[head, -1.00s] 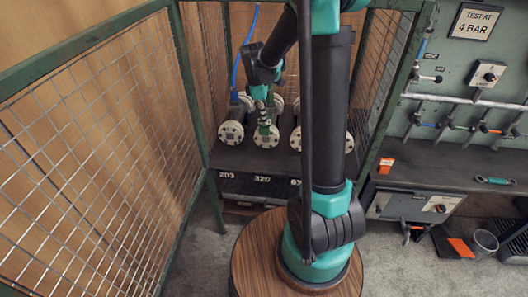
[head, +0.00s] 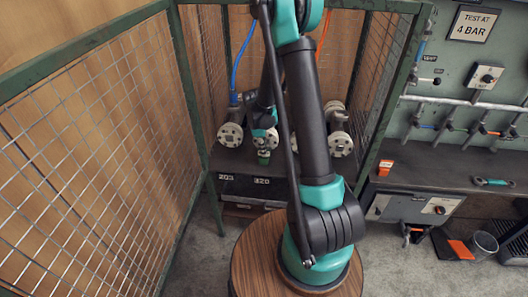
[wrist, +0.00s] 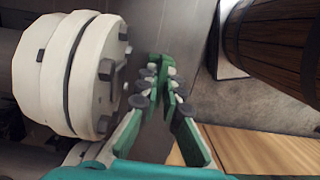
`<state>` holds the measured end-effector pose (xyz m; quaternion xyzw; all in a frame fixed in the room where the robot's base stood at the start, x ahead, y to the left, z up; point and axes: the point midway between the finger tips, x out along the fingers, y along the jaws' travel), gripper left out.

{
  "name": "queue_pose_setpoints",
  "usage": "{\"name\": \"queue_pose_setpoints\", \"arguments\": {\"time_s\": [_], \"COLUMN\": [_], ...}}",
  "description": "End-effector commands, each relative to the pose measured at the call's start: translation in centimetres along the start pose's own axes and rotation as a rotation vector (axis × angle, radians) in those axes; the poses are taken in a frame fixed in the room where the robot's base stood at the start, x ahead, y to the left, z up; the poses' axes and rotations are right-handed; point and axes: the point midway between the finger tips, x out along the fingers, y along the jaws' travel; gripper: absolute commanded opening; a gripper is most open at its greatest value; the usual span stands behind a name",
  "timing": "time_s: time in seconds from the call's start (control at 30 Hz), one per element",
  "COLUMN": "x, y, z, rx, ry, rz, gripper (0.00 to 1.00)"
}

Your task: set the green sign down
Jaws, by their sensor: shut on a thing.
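The green sign (head: 263,155) shows as a small green piece under my gripper (head: 264,146) in the head view, in front of the row of flanged pipes. In the wrist view my gripper (wrist: 160,84) has its fingers closed together around a thin green edge (wrist: 157,62), which looks like the sign seen edge-on. The fingers hide most of it. A white flange (wrist: 88,75) with bolts stands close to the left of the fingers, with a gap between. I cannot tell whether the sign touches any surface.
Flanged pipe ends (head: 231,134) and (head: 340,143) stand on the dark bench within a mesh cage (head: 110,160). My arm hides part of the row. A bench with valves (head: 440,165) is at the right. Below the pipes is a front marked 203 and 320 (head: 250,187).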

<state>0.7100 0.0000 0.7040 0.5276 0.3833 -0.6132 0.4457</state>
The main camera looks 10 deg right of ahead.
Motion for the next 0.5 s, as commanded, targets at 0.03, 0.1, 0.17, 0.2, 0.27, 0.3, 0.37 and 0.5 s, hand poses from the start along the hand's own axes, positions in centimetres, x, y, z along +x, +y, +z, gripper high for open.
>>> {"name": "queue_pose_setpoints", "arguments": {"time_s": [0.03, 0.1, 0.17, 0.2, 0.27, 0.3, 0.37, 0.5], "x": [0.43, 0.6, 0.57, 0.56, 0.55, 0.58, 0.71, 0.8], "y": [-0.03, -0.04, -0.04, -0.04, -0.05, -0.04, -0.03, -0.02], "z": [-0.05, -0.07, -0.06, -0.06, -0.06, -0.07, -0.09, -0.11], "rx": [0.0, 0.0, 0.0, 0.0, 0.0, 0.0, 0.0, 0.0], "ry": [0.0, 0.0, 0.0, 0.0, 0.0, 0.0, 0.0, 0.0], "rz": [0.0, 0.0, 0.0, 0.0, 0.0, 0.0, 0.0, 0.0], "gripper": [0.0, 0.0, 0.0, 0.0, 0.0, 0.0, 0.0, 0.17]}}
